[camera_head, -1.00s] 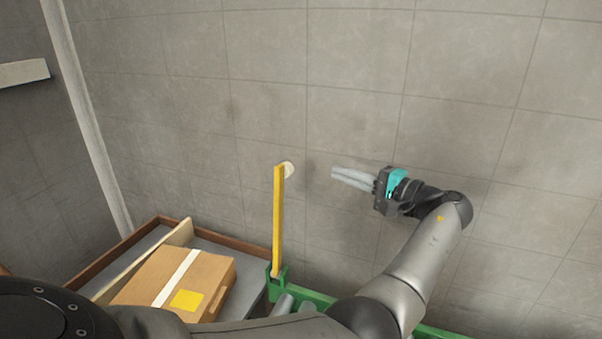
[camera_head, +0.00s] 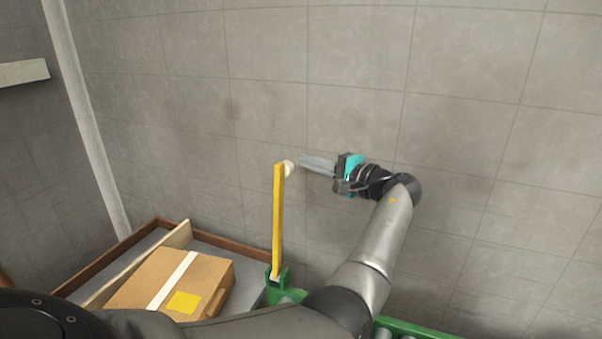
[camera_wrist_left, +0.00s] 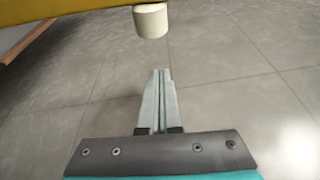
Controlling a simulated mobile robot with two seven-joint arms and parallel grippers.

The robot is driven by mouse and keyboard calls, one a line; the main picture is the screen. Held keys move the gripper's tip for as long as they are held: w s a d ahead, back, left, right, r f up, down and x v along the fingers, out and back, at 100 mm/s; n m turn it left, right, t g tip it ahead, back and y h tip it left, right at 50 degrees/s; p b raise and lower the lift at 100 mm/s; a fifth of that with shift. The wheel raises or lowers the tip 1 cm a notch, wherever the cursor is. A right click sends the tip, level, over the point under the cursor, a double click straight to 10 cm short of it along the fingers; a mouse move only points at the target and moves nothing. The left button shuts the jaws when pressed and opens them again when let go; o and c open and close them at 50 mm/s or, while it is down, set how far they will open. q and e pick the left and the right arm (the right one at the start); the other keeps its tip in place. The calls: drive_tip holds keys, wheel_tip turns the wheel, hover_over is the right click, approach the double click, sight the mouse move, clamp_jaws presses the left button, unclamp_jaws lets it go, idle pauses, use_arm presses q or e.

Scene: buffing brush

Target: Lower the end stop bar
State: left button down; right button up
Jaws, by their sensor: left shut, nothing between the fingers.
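The end stop bar (camera_head: 278,222) is a yellow upright bar standing in a green bracket (camera_head: 277,279) on the conveyor frame. A white round knob (camera_head: 289,168) sticks out to the right near its top. My left gripper (camera_head: 301,164) is shut and empty, its fingertips just right of the knob and pointing at it. In the left wrist view the shut fingers (camera_wrist_left: 161,73) point toward the pale knob (camera_wrist_left: 151,20), with a gap visible in the picture. The yellow bar (camera_wrist_left: 60,10) crosses the top left there. My right gripper is not in view.
A cardboard box (camera_head: 174,283) with white tape and a yellow label lies on a grey table with a brown rim (camera_head: 216,244), left of the bar. The green conveyor frame (camera_head: 418,330) with rollers runs below my arm. A tiled wall stands behind.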

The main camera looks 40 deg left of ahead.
use_arm(q)
drive_tip(key=shift+s+d+r, duration=0.1)
drive_tip(key=shift+s, duration=0.85)
drive_tip(key=shift+s+d+r, duration=0.1)
drive_tip(key=shift+s, duration=0.85)
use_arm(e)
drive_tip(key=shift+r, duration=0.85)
